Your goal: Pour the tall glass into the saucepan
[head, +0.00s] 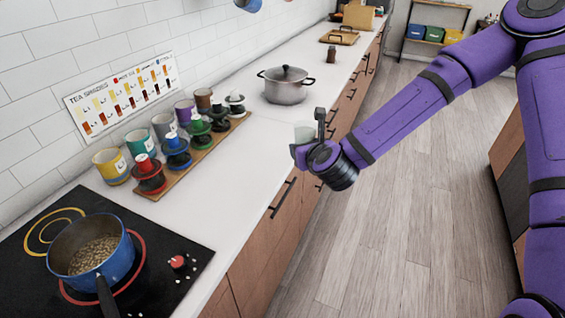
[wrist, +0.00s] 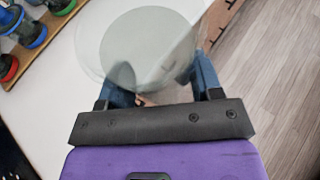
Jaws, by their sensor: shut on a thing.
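The tall glass (head: 303,131) is clear and shows pale and partly hidden at my gripper (head: 318,138), over the counter's front edge. In the wrist view the glass (wrist: 140,40) shows as a round see-through shape between the two fingers of my gripper (wrist: 160,82), which is shut on it. I cannot tell what the glass holds. The saucepan (head: 125,262) is blue with a dark handle and sits on the cooktop at lower left, with brown grainy contents inside. My gripper is well apart from it, farther along the counter.
A wooden board (head: 205,150) with several coloured canisters and cups stands against the wall, between glass and cooktop (head: 165,295). A lidded steel pot (head: 285,88) stands behind my gripper. A small dark jar (head: 331,54) is farther back. The counter strip in front of the board is clear.

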